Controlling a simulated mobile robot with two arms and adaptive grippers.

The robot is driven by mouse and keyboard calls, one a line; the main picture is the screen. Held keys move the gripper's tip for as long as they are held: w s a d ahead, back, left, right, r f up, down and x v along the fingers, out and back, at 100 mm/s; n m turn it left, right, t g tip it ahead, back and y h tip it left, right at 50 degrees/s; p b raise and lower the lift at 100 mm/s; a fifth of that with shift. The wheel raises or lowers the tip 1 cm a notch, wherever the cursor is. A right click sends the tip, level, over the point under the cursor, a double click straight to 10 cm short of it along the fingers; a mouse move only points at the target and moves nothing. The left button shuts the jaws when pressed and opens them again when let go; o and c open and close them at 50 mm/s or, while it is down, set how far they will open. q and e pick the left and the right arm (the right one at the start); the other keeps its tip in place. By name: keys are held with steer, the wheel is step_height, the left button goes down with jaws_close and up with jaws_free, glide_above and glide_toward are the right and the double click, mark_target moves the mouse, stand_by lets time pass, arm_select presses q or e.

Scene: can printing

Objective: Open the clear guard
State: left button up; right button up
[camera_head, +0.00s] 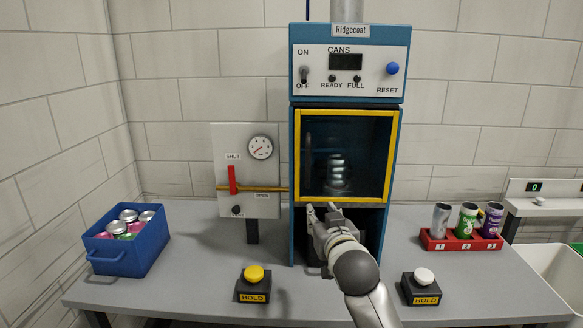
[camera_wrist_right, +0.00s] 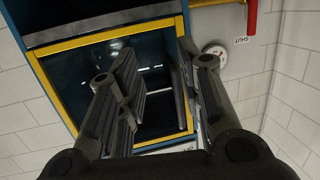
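The clear guard (camera_head: 394,150) is a see-through pane in a yellow frame on the front of the blue machine. It is down over the dark chamber, and a shiny coiled shape (camera_head: 337,172) shows behind it. My right gripper (camera_head: 322,207) is just at the guard's lower yellow edge, with its fingers pointing up at the machine. In the right wrist view the gripper (camera_wrist_right: 160,62) is open, with nothing between its fingers, and the yellow frame (camera_wrist_right: 52,85) lies beyond them. I cannot tell whether the fingers touch the frame. My left gripper is out of view.
A panel with a gauge and red lever (camera_head: 232,180) stands left of the machine (camera_head: 297,220). A blue crate of cans (camera_head: 120,262) is at far left. Two HOLD buttons (camera_head: 253,275) (camera_head: 424,276) flank my right arm. A red can rack (camera_head: 462,243) is at right.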

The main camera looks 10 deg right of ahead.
steer(key=t, duration=0.2)
glide_toward(308, 167)
steer(key=w+p, duration=0.1)
steer(key=w, duration=0.2)
steer(key=w+p, duration=0.1)
steer(key=w, duration=0.2)
steer(key=w+p, duration=0.1)
steer(key=w, duration=0.2)
steer(key=shift+d+r, duration=0.15)
steer(key=shift+d, duration=0.25)
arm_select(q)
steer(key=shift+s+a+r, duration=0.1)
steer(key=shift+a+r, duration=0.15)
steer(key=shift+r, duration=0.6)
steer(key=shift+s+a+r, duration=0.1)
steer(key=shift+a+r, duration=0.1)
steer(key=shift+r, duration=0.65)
arm_select(e)
steer(key=shift+w, duration=0.8)
jaws_close()
